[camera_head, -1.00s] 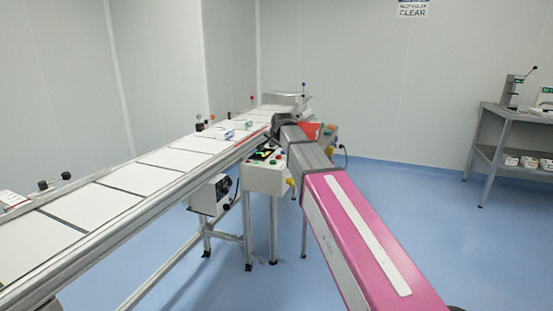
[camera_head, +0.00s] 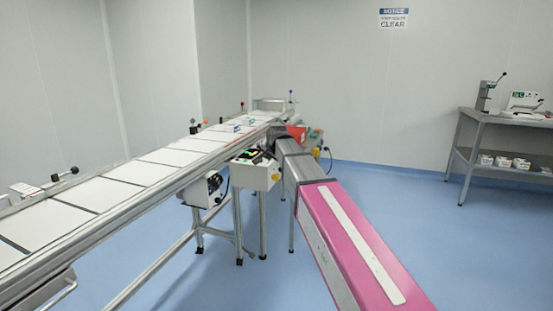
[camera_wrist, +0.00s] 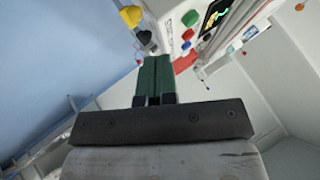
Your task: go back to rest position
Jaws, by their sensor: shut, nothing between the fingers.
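My gripper (camera_wrist: 152,62) shows in the wrist view with its two green fingers pressed together and nothing between them. In the head view my pink and grey arm reaches from the lower right toward the far end of the conveyor; the gripper's tips are hidden there behind the arm. The same control box (camera_head: 256,174) stands beside the conveyor in the head view, just left of my arm.
The long conveyor (camera_head: 95,194) with white panels runs from lower left to the back. A grey table (camera_head: 505,120) with devices and small boxes stands at the right wall. Blue floor (camera_head: 410,215) lies open between. A notice sign (camera_head: 393,18) hangs on the back wall.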

